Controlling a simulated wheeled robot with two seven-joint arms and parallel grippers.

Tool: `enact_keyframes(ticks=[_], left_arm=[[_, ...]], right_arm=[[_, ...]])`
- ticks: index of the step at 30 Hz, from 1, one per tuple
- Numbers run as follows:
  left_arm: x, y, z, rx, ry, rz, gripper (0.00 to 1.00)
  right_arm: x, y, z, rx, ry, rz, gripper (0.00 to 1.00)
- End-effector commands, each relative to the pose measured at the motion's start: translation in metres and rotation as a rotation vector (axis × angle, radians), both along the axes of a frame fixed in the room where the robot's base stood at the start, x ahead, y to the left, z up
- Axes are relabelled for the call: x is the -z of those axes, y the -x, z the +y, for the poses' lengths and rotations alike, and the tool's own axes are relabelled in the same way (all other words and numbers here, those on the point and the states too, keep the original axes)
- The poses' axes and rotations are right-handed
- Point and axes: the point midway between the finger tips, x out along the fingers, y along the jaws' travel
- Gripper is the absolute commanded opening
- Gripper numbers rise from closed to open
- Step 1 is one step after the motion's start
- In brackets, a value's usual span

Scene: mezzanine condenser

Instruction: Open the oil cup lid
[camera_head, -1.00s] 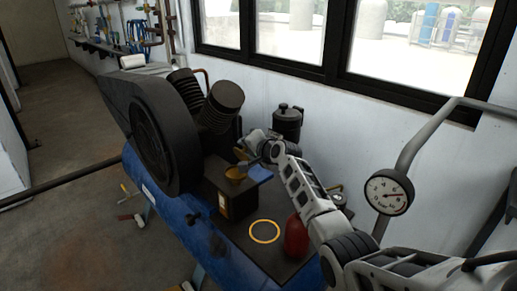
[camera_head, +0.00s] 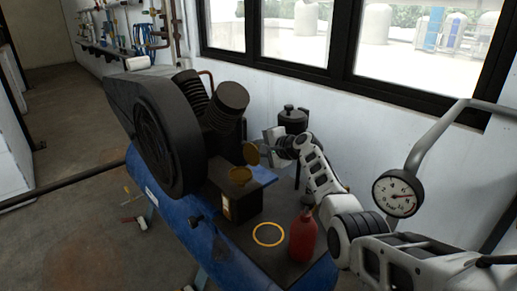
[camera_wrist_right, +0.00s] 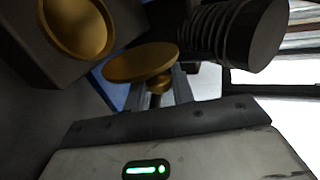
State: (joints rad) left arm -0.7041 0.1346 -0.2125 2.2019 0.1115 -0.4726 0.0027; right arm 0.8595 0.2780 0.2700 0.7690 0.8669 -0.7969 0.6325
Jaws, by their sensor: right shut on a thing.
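The brass oil cup (camera_head: 240,176) sits on the dark box of the compressor, and its round open bowl (camera_wrist_right: 75,22) shows at the upper left of the right wrist view. The brass lid (camera_head: 251,154) stands up off the cup, tilted, at the cup's back right. In the right wrist view the lid (camera_wrist_right: 140,62) is a disc with a small knob on its underside in that picture. My right gripper (camera_head: 265,152) is shut on the lid's knob; its fingers (camera_wrist_right: 172,88) are partly hidden behind the lid. My left gripper is not in view.
A red oil bottle (camera_head: 303,238) stands on the dark platform beside a yellow ring (camera_head: 268,234). A blue cloth-like patch (camera_head: 264,175) lies by the cup.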

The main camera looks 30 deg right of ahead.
Motion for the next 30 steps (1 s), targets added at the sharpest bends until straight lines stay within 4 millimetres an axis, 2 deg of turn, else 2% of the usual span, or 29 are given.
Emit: enact_keyframes(ticks=[8, 9, 11, 22, 30], left_arm=[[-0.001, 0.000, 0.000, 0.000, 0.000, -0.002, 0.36], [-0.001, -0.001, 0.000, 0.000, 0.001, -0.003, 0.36], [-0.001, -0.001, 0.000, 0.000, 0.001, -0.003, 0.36], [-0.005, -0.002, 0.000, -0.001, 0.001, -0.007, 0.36], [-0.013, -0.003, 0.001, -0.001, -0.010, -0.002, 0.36]], right_arm=[[0.000, 0.000, 0.001, -0.001, -0.002, 0.000, 0.00], [0.000, 0.000, 0.001, -0.001, -0.002, 0.000, 0.30], [0.000, 0.000, 0.001, -0.001, -0.002, 0.000, 0.43], [-0.002, 0.003, -0.001, 0.001, 0.001, 0.000, 0.43], [-0.015, 0.033, -0.009, 0.000, 0.004, -0.001, 0.43]])
